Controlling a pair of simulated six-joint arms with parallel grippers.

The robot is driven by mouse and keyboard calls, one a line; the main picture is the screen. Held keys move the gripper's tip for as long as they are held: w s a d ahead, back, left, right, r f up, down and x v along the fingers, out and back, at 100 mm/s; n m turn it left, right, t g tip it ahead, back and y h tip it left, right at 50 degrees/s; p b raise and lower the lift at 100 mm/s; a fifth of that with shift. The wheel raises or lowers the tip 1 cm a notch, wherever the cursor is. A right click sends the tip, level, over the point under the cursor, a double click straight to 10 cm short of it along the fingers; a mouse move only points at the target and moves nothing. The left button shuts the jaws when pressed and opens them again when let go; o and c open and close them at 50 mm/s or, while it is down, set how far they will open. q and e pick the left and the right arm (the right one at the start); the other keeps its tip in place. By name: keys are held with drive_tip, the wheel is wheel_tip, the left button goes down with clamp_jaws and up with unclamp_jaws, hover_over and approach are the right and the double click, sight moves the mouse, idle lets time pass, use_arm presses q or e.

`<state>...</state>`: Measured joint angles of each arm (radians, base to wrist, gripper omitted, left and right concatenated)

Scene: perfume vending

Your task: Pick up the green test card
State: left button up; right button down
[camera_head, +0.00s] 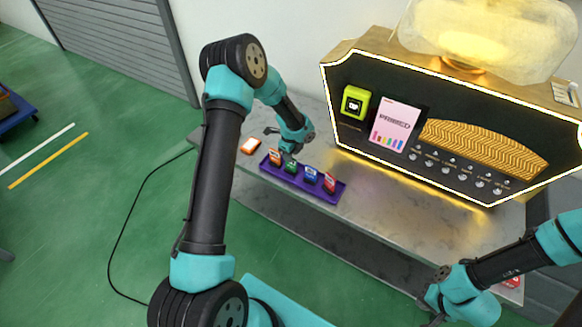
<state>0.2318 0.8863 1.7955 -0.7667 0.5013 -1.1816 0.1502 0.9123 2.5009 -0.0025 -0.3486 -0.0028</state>
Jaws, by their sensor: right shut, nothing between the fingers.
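The green test card (291,167) stands in the purple tray (264,183), between an orange card (275,158) and a blue card (310,175). A red card (329,183) stands at the tray's right end. My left gripper (285,150) is just above the tray's left half, close over the green card. The small view does not show whether it touches the card or how far its fingers are apart. My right gripper (434,316) is shut and empty at the bottom edge of the picture, far from the tray.
An orange-and-white item (250,146) lies on the marble counter (385,206) left of the tray. The lit black-and-gold vending machine (395,150) stands behind, with a yellow-green box (355,102) on its front. Counter space right of the tray is clear.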

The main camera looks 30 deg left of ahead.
sight(291, 170)
use_arm(q)
drive_tip(key=shift+f, duration=2.6)
drive_tip(key=shift+c, duration=0.4)
clamp_jaws()
